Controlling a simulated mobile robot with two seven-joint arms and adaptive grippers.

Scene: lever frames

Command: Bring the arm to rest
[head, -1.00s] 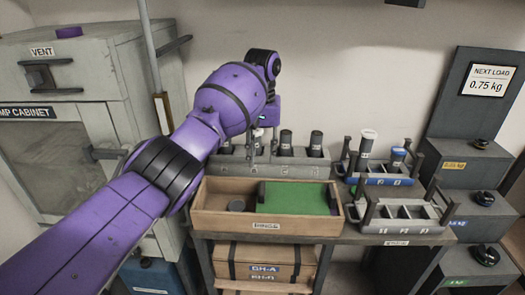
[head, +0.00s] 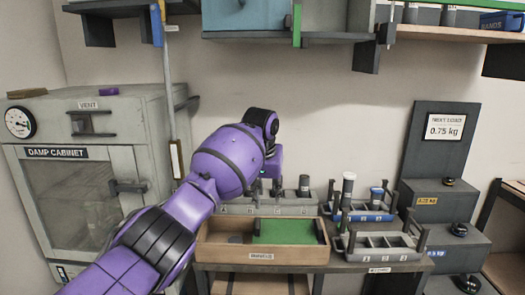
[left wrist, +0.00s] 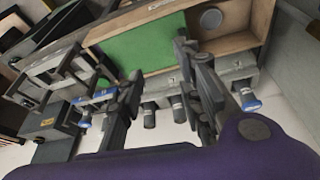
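My left arm comes in from the left in the head view, and its purple wrist hides part of the scene behind it. My left gripper (head: 270,182) hangs over the grey labelled rack (head: 292,210) at the back of the bench. In the left wrist view its two dark fingers stand apart with nothing seen between the tips (left wrist: 160,66). The wooden tray (head: 222,254) with a green mat (head: 284,231) lies in front of the rack. Dark cylinders (head: 304,184) stand in the rack. My right gripper is not in view.
A blue rack (head: 347,216) and a grey rack (head: 388,254) stand to the right of the tray. The damp cabinet (head: 104,107) is at the left. A pole (head: 168,90) rises behind the arm.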

